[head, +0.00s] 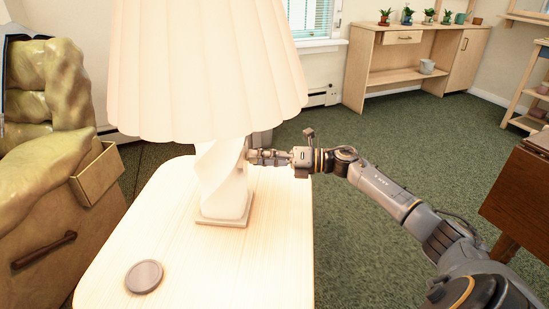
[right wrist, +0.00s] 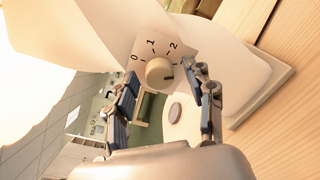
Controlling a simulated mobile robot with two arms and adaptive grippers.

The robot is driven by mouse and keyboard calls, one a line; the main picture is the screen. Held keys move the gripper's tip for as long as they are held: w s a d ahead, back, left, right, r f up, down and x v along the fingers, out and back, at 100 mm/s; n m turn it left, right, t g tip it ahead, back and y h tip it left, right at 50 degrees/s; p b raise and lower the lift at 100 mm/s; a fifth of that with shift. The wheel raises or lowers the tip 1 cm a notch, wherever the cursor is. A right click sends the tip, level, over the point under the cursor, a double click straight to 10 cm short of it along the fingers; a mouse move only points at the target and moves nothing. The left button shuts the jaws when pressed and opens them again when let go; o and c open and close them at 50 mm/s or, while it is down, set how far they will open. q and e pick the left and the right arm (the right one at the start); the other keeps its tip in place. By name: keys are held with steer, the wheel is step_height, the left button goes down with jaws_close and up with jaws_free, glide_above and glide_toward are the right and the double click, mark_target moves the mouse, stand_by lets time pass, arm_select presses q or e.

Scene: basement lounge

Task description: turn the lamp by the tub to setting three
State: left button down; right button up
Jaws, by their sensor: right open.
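The lamp has a pleated cream shade (head: 205,65) and a white twisted body (head: 222,180) on a square base; it stands on a pale wooden table. In the right wrist view a round beige dial knob (right wrist: 158,72) sits on the lamp body, with marks 0, 1 and 2 around it. A dark pointer on the knob points right, past the 2; no 3 can be read, and the right finger covers that side. My right gripper (head: 254,156) is beside the lamp body, below the shade. Its open fingers stand either side of the knob, contact unclear. My left gripper is out of view.
A round coaster (head: 144,277) lies on the table top (head: 270,255) at the front left. A shelf unit with plants (head: 395,65) is at the back; a dark brown table (head: 520,195) is at the right. Green carpet lies open between.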

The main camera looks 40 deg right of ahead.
steer(key=v, duration=1.1)
steer(key=shift+s+d, duration=0.2)
steer(key=shift+s, duration=0.05)
